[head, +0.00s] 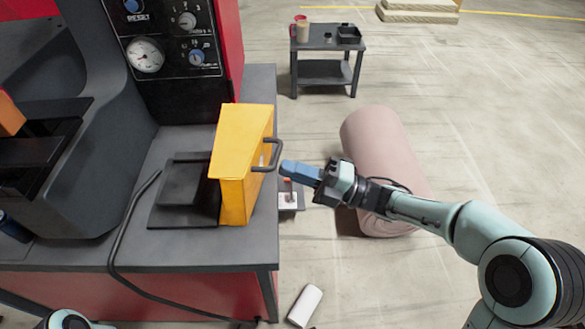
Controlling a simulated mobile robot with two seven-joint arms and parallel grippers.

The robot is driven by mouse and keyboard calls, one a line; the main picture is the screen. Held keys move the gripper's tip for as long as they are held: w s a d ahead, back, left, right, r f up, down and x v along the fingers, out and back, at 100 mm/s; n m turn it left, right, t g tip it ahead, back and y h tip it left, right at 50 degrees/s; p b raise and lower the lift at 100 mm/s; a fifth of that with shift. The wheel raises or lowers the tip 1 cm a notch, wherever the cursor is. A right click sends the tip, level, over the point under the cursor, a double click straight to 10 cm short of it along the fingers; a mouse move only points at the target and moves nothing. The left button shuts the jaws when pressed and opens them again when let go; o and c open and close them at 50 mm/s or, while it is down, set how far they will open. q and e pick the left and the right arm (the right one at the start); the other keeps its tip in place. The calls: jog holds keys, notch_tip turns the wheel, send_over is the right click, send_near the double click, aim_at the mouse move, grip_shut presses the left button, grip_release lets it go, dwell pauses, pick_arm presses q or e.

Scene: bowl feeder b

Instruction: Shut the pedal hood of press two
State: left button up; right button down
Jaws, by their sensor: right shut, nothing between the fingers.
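The yellow pedal hood (238,165) stands on edge on the dark worktop of the press, at the right side of a low black pedal block (183,190). The pedal is uncovered. A dark bar handle (270,156) sticks out from the hood's right face. My right gripper (284,167) comes in from the right, with its blue fingers shut and empty. Its tips are very close to the handle's outer end; whether they touch is unclear. My left gripper is out of view.
The press panel (172,45) with gauge and knobs rises behind the worktop (140,240). A black cable (118,240) runs over its front edge. A pink roll (385,165) lies on the floor behind my right arm. A small dark cart (328,55) stands farther back.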

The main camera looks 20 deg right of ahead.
aim_at(241, 159)
jog(key=shift+w+a, duration=0.1)
jog(key=shift+a, duration=0.1)
jog(key=shift+r, duration=0.1)
